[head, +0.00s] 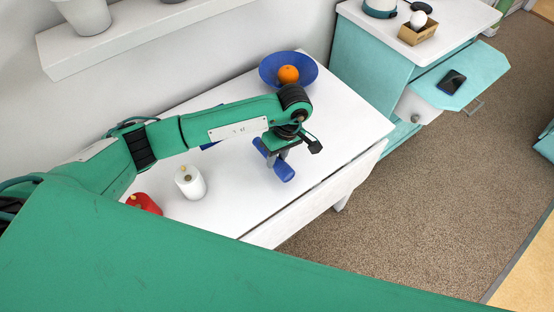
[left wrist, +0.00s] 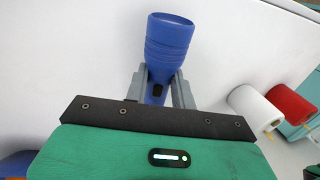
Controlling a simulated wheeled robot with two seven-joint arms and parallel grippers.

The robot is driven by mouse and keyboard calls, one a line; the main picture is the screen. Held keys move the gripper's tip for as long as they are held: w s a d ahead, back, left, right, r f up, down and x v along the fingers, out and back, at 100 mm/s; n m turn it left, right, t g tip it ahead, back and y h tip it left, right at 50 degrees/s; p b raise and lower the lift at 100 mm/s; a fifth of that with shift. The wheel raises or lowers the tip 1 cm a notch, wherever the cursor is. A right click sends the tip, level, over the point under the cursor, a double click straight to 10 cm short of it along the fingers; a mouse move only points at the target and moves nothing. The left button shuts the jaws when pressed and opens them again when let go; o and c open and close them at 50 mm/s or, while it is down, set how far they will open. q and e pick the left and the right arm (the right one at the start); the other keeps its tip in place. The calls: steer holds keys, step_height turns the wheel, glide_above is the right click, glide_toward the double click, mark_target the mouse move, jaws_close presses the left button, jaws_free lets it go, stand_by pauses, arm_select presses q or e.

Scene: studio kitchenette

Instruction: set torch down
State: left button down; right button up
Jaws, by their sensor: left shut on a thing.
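A blue torch (head: 284,171) is at my left gripper (head: 279,156), over the white table (head: 345,120). In the left wrist view the torch (left wrist: 169,45) stands between the two grey fingers of the left gripper (left wrist: 160,88), which are shut on its body. Its wide end points away from the wrist camera. The torch lies close to the table top; I cannot tell whether it touches. The left arm hides part of the torch in the head view. My right gripper is not in view.
A blue bowl (head: 267,72) with an orange (head: 288,74) stands at the table's back. A white candle-like cylinder (head: 190,182) and a red object (head: 146,203) stand at the left. The table's right part is clear. An open drawer (head: 484,68) holds a dark phone (head: 452,81).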

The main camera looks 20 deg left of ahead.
arm_select(q)
steer(key=shift+f, duration=1.25)
steer(key=c, duration=1.2)
jaws_free()
steer(key=shift+o, duration=0.2)
steer(key=shift+r, duration=0.3)
steer(key=v, duration=0.2)
steer(key=shift+w+d+r+b, duration=0.1)
steer(key=shift+w+r+b, duration=0.05)
steer(key=shift+r+b, duration=0.25)
steer(key=b+v, duration=0.1)
steer(key=v, duration=0.7)
steer(key=shift+r+b, duration=0.35)
steer(key=shift+r, duration=0.05)
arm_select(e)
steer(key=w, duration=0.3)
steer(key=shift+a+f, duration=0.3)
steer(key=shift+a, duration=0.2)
